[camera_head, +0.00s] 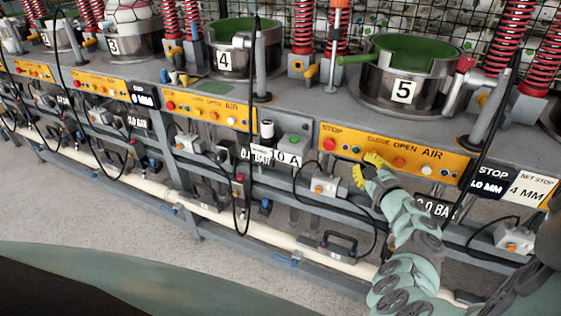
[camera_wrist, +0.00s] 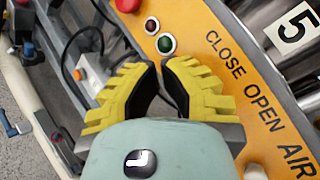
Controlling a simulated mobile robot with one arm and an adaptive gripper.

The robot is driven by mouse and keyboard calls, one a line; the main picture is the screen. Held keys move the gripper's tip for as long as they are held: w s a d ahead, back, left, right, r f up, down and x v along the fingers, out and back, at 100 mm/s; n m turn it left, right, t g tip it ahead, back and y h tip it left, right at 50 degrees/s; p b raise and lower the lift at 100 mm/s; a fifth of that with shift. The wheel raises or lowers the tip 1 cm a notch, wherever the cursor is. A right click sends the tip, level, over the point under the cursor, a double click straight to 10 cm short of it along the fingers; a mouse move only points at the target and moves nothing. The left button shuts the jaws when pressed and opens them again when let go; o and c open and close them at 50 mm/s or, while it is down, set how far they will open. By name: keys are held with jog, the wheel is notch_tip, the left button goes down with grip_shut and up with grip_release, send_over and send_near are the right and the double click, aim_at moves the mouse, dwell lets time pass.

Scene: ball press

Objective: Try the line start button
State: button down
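An orange panel (camera_head: 440,163) below press 5 is marked STOP, CLOSE, OPEN, AIR. It has a large red button (camera_head: 329,144) at its left end and a green button (camera_head: 356,152) further right. The wrist view shows that green button (camera_wrist: 166,45) just beyond my fingertips, beside a small dark red one (camera_wrist: 152,25). My gripper (camera_head: 372,160) has yellow fingers and is at the panel's lower edge. Its tips (camera_wrist: 161,67) nearly meet and hold nothing. Contact with the panel cannot be told. A grey box with a green button (camera_head: 293,140) hangs left of the panel; no line start label is readable.
Press 5 (camera_head: 402,92) stands above the panel, with red springs beside it. Black cables (camera_head: 352,225) hang below the bench. A small box with an orange button (camera_head: 326,186) and a white pipe (camera_head: 270,234) are lower down. Other panels (camera_head: 210,108) are left.

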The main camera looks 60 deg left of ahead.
jog(key=shift+s+d, duration=0.3)
jog(key=shift+s, duration=0.2)
jog(key=s+d, duration=0.1)
jog(key=s+p, duration=0.1)
jog(key=s, duration=0.1)
jog(key=s+d, duration=0.1)
jog(key=shift+s+d, duration=0.15)
jog(key=shift+d, duration=0.15)
jog(key=shift+p, duration=0.3)
dwell(0.5)
